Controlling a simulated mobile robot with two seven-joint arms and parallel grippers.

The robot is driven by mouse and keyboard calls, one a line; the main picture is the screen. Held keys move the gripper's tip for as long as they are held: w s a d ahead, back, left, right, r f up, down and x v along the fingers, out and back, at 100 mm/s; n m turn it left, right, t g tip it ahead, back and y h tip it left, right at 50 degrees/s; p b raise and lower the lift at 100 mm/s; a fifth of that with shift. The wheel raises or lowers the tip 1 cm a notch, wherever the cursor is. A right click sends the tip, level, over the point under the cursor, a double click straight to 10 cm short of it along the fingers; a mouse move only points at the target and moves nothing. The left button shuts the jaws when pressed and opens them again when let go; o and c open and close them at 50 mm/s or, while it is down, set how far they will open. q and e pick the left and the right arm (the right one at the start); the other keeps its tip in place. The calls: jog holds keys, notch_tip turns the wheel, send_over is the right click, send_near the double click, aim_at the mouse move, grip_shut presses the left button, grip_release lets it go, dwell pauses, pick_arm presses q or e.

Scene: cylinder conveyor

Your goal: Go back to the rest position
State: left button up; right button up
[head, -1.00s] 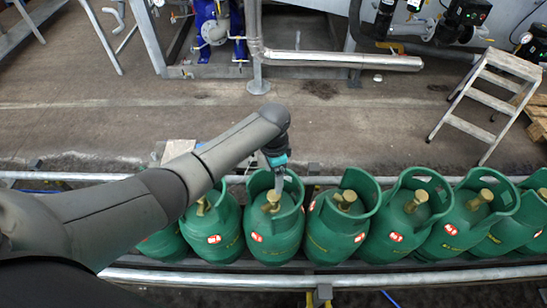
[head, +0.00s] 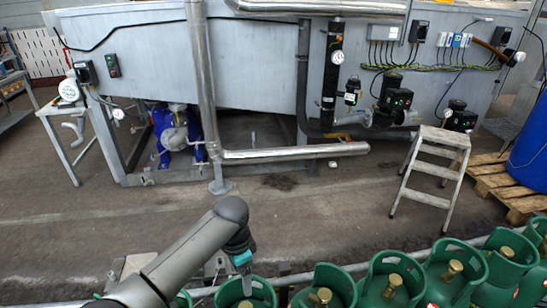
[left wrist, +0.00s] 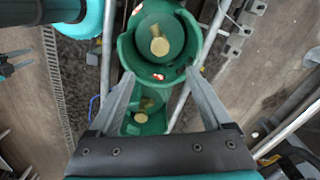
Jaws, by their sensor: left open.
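My left gripper (head: 243,268) hangs at the lower middle of the head view, in front of a green gas cylinder (head: 246,290). In the left wrist view my left gripper (left wrist: 160,78) has its two grey fingers spread wide with nothing held between them. Ahead of the fingers stands a green cylinder (left wrist: 150,72) with a brass valve (left wrist: 159,46) inside its collar. A second green cylinder (left wrist: 137,120) shows between the fingers. I cannot tell how high the fingers are above the collars.
More green cylinders (head: 392,285) stand in a row along the bottom and right, by a metal rail (head: 350,266). Behind them is open floor (head: 330,220). A step stool (head: 432,170), a wooden pallet (head: 500,185) and machinery (head: 400,100) stand farther back.

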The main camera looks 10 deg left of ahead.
pick_arm(q)
jog(key=s+d+f+n+t+h, duration=0.2)
jog(key=s+d+n, duration=0.15)
jog(key=s, duration=0.85)
jog(key=s+a+r+n+t+y, duration=0.2)
jog(key=s+a+r+n, duration=0.4)
jog(key=s, duration=0.5)
notch_tip(320, 180, down, 30)
jog(key=s+m+g+b, duration=0.1)
jog(key=s+g+b, duration=0.1)
jog(key=b, duration=0.5)
jog(key=s+a+f+b, duration=0.1)
jog(key=s+f+b, duration=0.2)
jog(key=s+f, duration=0.4)
jog(key=s+a+f+g+b, duration=0.1)
jog(key=s+a+f+b, duration=0.1)
jog(key=s+f, duration=0.6)
notch_tip(320, 180, down, 4)
jog(key=shift+a+b, duration=0.25)
jog(key=shift+b, duration=0.55)
